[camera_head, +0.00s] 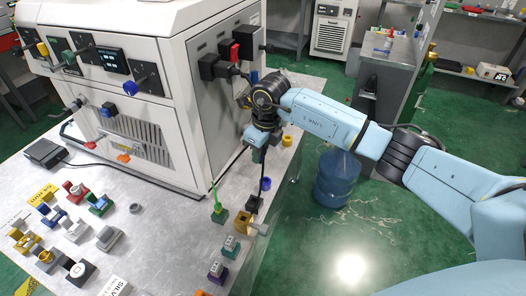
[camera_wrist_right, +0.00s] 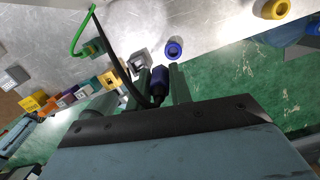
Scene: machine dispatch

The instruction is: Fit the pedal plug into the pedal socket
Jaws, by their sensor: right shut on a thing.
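My right gripper (camera_head: 258,153) hangs pointing down beside the right side of the white machine (camera_head: 205,130), above the table's right edge. In the right wrist view the gripper (camera_wrist_right: 161,72) is shut on a dark blue plug (camera_wrist_right: 160,86), which looks like the pedal plug. A black cable (camera_wrist_right: 118,62) curves away from it. The plug is mostly hidden in the head view. Black connectors and a red one (camera_head: 234,52) sit on the machine's side panel. I cannot tell which opening is the pedal socket. My left gripper is not in view.
A blue ring (camera_wrist_right: 174,47) and a yellow ring (camera_wrist_right: 276,9) stand on the table near the gripper. A black pedal (camera_head: 45,152) lies at the left. A blue water jug (camera_head: 337,180) stands on the floor.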

